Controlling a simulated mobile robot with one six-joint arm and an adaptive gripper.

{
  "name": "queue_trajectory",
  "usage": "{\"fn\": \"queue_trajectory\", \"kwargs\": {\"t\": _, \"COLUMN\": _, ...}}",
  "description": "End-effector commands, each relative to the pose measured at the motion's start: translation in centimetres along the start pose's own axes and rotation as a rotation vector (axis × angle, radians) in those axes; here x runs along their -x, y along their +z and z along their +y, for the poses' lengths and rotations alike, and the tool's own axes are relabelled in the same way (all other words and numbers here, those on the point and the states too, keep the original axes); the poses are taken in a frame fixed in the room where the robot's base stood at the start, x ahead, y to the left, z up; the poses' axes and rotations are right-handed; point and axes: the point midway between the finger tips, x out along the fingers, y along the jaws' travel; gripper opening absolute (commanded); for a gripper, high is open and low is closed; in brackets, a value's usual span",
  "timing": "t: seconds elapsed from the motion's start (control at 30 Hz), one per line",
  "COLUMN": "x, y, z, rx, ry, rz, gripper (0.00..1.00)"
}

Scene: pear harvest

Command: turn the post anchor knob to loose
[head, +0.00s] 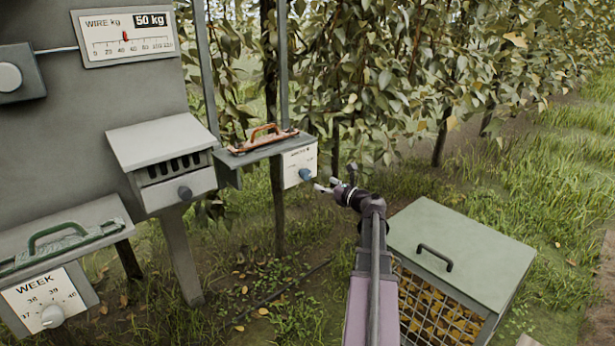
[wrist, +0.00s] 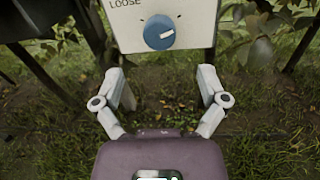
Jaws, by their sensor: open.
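The post anchor knob (head: 306,174) is blue and sits on a white panel (head: 300,160) at the end of a grey shelf bracket. In the wrist view the knob (wrist: 159,32) shows at the top centre, its white mark pointing right and slightly up. The word LOOSE is printed at the panel's upper left; the rest of the panel's top is cut off. My gripper (head: 326,185) is open and empty, just right of and below the knob in the head view. In the wrist view its fingers (wrist: 160,74) are spread apart below the knob, not touching it.
A red-handled tool (head: 265,138) lies on the bracket. Left are a slotted grey box (head: 165,150) with a dark knob, a WEEK dial (head: 45,300) and a wire gauge (head: 125,35). A green-lidded mesh crate (head: 470,250) stands right. Foliage is behind.

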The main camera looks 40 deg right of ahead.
Motion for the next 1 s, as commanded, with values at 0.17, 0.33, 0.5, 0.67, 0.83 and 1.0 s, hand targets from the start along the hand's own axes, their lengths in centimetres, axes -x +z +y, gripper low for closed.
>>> {"fn": "queue_trajectory", "kwargs": {"t": 0.17, "x": -3.0, "y": 0.0, "z": -0.1, "rx": 0.0, "ry": 0.003, "rz": 0.0, "gripper": 0.92}}
{"fn": "queue_trajectory", "kwargs": {"t": 0.33, "x": -5.5, "y": 0.0, "z": -0.1, "rx": 0.0, "ry": 0.002, "rz": 0.0, "gripper": 0.92}}
{"fn": "queue_trajectory", "kwargs": {"t": 0.5, "x": -7.2, "y": 0.0, "z": -0.1, "rx": 0.0, "ry": 0.001, "rz": 0.0, "gripper": 0.92}}
{"fn": "queue_trajectory", "kwargs": {"t": 0.67, "x": -8.0, "y": 0.0, "z": 0.0, "rx": 0.0, "ry": 0.001, "rz": 0.0, "gripper": 0.92}}
{"fn": "queue_trajectory", "kwargs": {"t": 0.83, "x": -8.2, "y": 0.0, "z": 0.0, "rx": 0.0, "ry": 0.001, "rz": 0.0, "gripper": 0.92}}
{"fn": "queue_trajectory", "kwargs": {"t": 1.0, "x": -8.2, "y": 0.0, "z": 0.0, "rx": 0.0, "ry": 0.001, "rz": 0.0, "gripper": 0.92}}
